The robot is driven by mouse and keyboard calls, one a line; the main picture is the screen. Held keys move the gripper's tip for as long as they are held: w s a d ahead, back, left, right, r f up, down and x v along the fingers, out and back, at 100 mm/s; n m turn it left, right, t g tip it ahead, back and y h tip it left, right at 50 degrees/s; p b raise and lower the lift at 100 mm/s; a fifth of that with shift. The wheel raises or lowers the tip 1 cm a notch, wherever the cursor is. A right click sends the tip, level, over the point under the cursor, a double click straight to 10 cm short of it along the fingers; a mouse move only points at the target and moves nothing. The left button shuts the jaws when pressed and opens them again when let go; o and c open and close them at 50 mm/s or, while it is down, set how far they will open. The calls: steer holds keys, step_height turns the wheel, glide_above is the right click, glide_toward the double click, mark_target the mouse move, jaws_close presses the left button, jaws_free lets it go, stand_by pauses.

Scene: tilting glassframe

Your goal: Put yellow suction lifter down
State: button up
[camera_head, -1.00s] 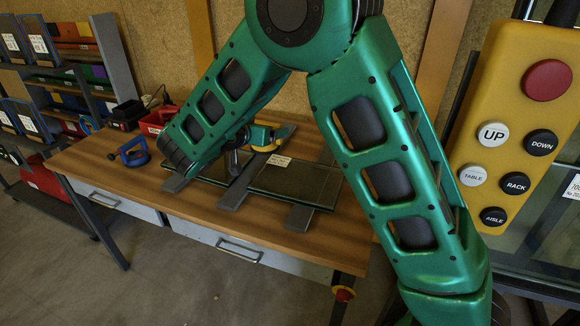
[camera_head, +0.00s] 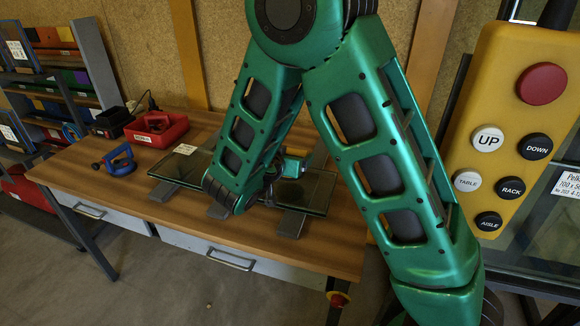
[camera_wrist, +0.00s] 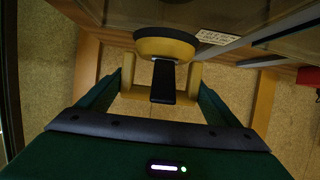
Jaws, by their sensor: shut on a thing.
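The yellow suction lifter (camera_wrist: 187,79) is held by its yellow handle between the fingers of my gripper (camera_wrist: 160,88) in the wrist view. Its round dark-rimmed cup (camera_wrist: 167,44) faces the glass side, at the top of that view. I cannot tell if the cup touches glass.
The wooden bench (camera_head: 150,205) has grey bars under the panes. A blue suction lifter (camera_head: 116,160) and a red tray (camera_head: 160,130) stand at the left. Bare wood is free in front of the panes. A yellow button pendant (camera_head: 505,140) hangs at the right.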

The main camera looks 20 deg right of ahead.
steer(key=shift+f, duration=2)
steer(key=o, duration=1.3)
steer(key=v, duration=1.2)
